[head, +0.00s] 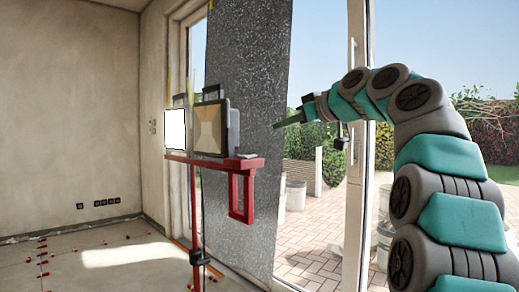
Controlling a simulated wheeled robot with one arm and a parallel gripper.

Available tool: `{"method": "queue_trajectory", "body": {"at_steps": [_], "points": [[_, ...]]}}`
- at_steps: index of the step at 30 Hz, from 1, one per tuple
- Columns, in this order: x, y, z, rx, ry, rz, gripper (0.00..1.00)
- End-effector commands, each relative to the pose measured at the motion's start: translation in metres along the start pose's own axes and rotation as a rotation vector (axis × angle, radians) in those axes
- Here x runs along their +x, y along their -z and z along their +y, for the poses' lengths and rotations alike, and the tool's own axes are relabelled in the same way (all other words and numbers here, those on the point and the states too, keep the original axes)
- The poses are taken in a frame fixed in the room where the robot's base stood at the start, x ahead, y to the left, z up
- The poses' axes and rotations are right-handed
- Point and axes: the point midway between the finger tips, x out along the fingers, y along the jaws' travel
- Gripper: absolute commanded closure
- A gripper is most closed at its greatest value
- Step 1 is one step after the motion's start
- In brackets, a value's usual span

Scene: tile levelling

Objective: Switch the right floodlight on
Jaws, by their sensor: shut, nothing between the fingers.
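Two floodlights stand side by side on a red stand (194,215). The left floodlight (175,131) has a bright white face. The right floodlight (212,128) has a dark frame and a dull tan face that does not glow. A small pale flat piece (243,157) lies on the bar at its right; I cannot tell what it is. My gripper (277,124) is shut and empty. It points left, in the picture to the right of the right floodlight and apart from it. No switch is clearly visible.
A speckled grey panel (246,90) stands upright behind the stand. A red rectangular frame (241,195) hangs from the bar's right end. A glass door (318,215) opens the view to a paved yard with buckets. Small red pieces (43,261) dot the floor at left.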

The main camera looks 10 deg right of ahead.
Motion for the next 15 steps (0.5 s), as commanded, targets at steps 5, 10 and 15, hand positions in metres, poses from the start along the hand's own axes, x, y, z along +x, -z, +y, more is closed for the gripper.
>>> {"method": "queue_trajectory", "body": {"at_steps": [5,10,15], "points": [[0.0,0.0,0.001,-0.001,0.0,0.001,1.0],[0.001,0.0,0.0,-0.001,0.0,0.0,1.0],[0.014,0.0,0.001,0.0,0.0,-0.001,1.0]]}}
